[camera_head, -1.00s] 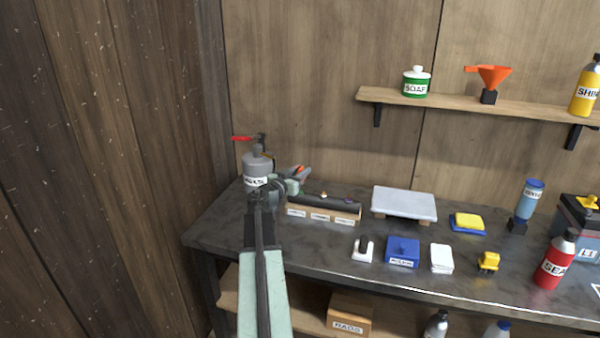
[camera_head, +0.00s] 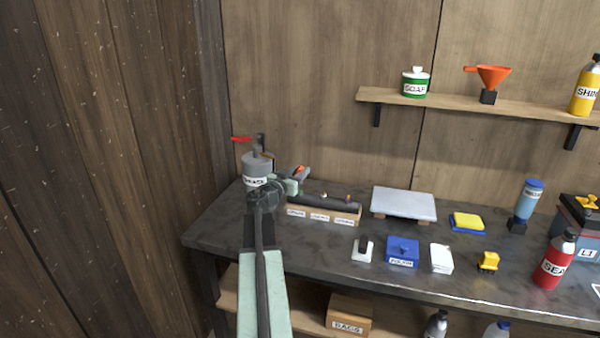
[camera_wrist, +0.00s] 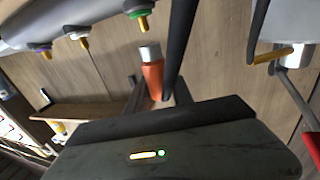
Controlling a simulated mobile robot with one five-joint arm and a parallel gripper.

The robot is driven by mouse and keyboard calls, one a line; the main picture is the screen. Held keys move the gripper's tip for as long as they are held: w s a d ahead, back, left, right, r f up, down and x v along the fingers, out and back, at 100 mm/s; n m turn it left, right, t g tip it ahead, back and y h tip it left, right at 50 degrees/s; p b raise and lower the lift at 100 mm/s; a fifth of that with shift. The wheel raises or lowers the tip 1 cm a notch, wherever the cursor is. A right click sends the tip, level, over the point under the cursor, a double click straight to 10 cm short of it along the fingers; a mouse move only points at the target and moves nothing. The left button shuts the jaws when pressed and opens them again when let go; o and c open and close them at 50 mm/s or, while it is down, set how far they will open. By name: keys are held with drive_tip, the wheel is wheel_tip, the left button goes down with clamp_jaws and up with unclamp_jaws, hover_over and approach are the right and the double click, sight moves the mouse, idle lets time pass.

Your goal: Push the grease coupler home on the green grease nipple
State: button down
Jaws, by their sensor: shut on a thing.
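The grease coupler is orange with a silver end. In the wrist view the coupler (camera_wrist: 152,78) is held in my gripper (camera_wrist: 157,96), which is shut on it. Its silver end points at the green grease nipple (camera_wrist: 143,20), a brass stub with a green collar on the dark bar (camera_wrist: 100,10). A small gap shows between silver end and nipple, and the nipple sits slightly left of the coupler's line. In the head view my gripper (camera_head: 297,181) and the coupler (camera_head: 300,171) are above the bar's left end. The green nipple (camera_head: 301,194) is small and partly hidden there.
A grey grease canister (camera_head: 256,165) with a red lever (camera_head: 241,139) stands left, close to my arm. A pale raised slab (camera_head: 404,204) is to the right.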

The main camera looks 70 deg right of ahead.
drive_tip(key=shift+f+b, duration=1.4)
drive_tip(key=shift+b, duration=0.05)
drive_tip(key=c, duration=1)
unclamp_jaws()
drive_tip(key=shift+c, duration=0.2)
drive_tip(key=v, duration=0.7)
drive_tip(key=shift+a, duration=0.45)
drive_tip(key=shift+s, duration=0.1)
